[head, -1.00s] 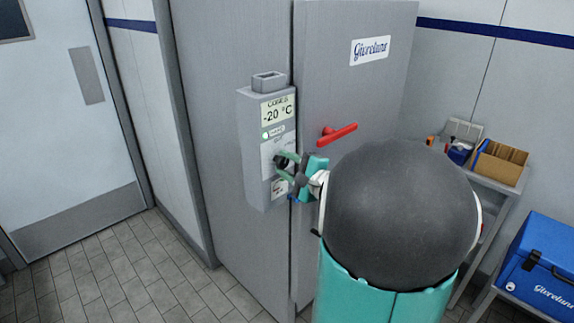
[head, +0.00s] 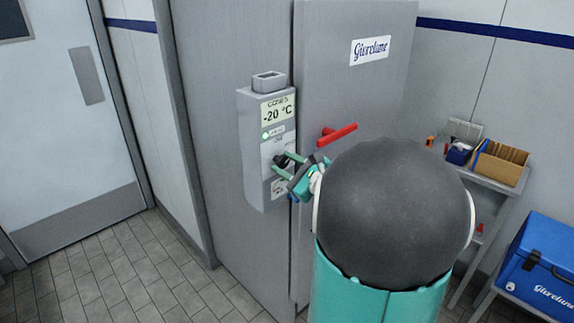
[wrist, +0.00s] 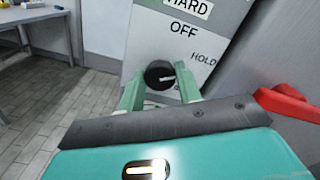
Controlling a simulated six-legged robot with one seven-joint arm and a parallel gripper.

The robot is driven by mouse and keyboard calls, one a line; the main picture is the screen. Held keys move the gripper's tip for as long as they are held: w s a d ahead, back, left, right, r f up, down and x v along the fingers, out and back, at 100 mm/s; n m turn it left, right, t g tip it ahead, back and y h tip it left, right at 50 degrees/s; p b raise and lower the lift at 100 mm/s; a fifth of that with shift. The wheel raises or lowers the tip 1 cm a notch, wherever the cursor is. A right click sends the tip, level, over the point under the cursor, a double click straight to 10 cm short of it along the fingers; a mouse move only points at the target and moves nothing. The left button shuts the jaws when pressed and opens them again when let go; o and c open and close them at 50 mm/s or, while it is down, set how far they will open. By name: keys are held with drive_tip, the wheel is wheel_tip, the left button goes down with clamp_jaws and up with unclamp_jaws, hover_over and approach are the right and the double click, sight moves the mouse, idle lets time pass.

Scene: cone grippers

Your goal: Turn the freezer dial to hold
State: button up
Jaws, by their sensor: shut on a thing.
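The freezer dial is a round black knob (wrist: 160,75) on the pale panel of a grey control box (head: 252,150). In the wrist view it sits between the two green fingers of my gripper (wrist: 160,88), which is shut on it. A light mark on the knob points roughly right, somewhat below the HOLD label (wrist: 203,60). The OFF label (wrist: 183,28) is above the knob, and a HARD label (wrist: 190,6) is above that. In the head view my gripper (head: 281,167) is at the box front, tilted, and partly covers the knob.
A red door handle (head: 338,133) is close to the right of my gripper. A shelf with a cardboard box (head: 499,163) and a blue cooler (head: 548,262) stand at right.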

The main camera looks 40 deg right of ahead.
idle(0.4)
drive_tip(key=o, duration=1)
drive_tip(key=shift+s, duration=0.15)
drive_tip(key=s, duration=1.3)
drive_tip(key=shift+s+d, duration=0.2)
drive_tip(key=shift+s, duration=0.05)
